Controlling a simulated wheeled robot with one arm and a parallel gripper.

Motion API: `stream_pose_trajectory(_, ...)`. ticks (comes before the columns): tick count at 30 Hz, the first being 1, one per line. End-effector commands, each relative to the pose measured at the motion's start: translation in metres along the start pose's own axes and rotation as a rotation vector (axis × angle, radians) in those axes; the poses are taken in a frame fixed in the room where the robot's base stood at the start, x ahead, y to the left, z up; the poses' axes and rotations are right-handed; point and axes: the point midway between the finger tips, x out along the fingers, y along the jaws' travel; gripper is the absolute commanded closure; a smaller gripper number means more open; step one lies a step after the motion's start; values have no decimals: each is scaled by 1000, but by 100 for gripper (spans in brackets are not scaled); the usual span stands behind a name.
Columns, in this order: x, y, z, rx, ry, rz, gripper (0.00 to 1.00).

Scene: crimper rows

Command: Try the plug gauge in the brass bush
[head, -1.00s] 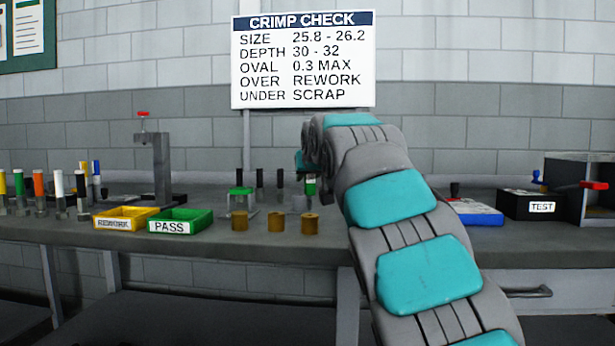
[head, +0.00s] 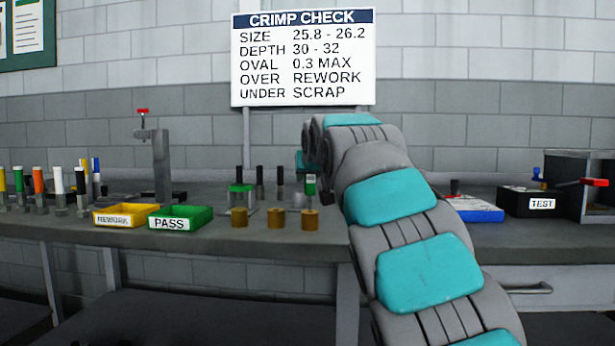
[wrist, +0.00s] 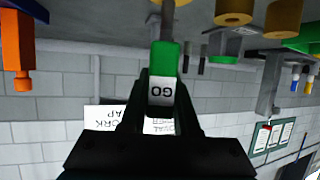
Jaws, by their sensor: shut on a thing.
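My gripper (wrist: 161,92) is shut on the plug gauge (wrist: 164,62), which has a green body and a white label reading GO, upside down in the wrist view. In the head view the gauge (head: 311,186) hangs upright over the rightmost brass bush (head: 309,220). I cannot tell whether its tip is inside the bush or just above or behind it. Two more brass bushes, the middle one (head: 275,218) and the left one (head: 239,217), stand in the same row.
A green-topped fixture (head: 241,198) and dark-handled gauges (head: 260,182) stand behind the bushes. Yellow REWORK (head: 120,217) and green PASS (head: 180,218) trays lie left. A TEST box (head: 535,202) stands right. The bench front (head: 250,246) is clear.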

Motion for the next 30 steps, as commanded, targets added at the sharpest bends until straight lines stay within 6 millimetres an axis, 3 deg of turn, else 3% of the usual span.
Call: stream_pose_trajectory(30, 3, 0, 7, 0, 0, 0, 100)
